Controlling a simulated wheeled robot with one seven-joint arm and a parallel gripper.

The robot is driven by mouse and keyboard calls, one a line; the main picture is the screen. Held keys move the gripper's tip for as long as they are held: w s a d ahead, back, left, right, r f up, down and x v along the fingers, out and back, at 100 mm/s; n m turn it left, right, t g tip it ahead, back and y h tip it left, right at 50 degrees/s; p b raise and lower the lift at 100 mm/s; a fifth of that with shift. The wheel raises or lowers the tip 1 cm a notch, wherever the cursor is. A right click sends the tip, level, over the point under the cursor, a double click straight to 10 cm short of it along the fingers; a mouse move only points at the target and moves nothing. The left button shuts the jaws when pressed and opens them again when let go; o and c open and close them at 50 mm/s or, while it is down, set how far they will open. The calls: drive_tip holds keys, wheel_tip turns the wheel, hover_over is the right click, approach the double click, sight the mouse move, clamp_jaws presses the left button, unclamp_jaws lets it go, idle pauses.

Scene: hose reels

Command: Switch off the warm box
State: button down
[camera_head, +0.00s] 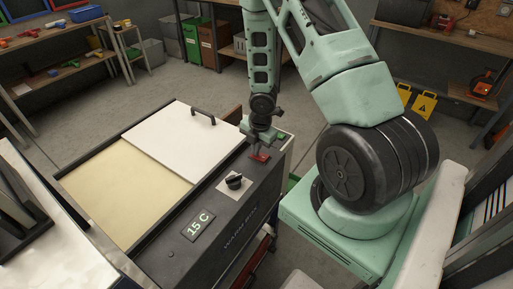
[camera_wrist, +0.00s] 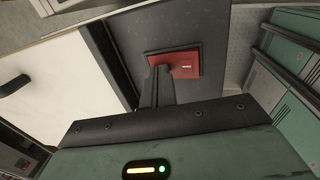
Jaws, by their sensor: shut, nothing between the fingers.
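The warm box (camera_head: 230,245) is a dark grey chest with a "15 C" display (camera_head: 198,224) and a black knob (camera_head: 235,181) on a pale plate. A red switch (camera_head: 260,157) lies on its top at the far right end. In the wrist view the red switch (camera_wrist: 188,57) shows a small white mark. My gripper (camera_head: 256,149) is shut and empty, pointing down at the switch. In the wrist view the shut fingertips (camera_wrist: 161,72) overlap the near-left part of the red switch. I cannot tell whether they touch it. The fingers hide part of the switch.
A white lid (camera_head: 170,140) with a black handle (camera_head: 203,114) covers the far part of the box's opening, left of my gripper. A pale surface (camera_head: 115,200) shows in the near part. Workbenches and bins (camera_head: 205,40) stand at the back, with open floor between.

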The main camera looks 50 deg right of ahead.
drive_tip(key=shift+s+f, duration=0.1)
drive_tip(key=shift+s, duration=0.1)
drive_tip(key=shift+s+d+r+b, duration=0.1)
drive_tip(key=shift+s+r+b, duration=0.2)
drive_tip(key=shift+s, duration=0.35)
wheel_tip(320, 180, up, 14)
drive_tip(key=w+p, duration=0.1)
drive_tip(key=p, duration=0.7)
drive_tip(key=shift+w+p, duration=0.35)
drive_tip(key=shift+w, duration=0.05)
drive_tip(key=shift+f, duration=0.1)
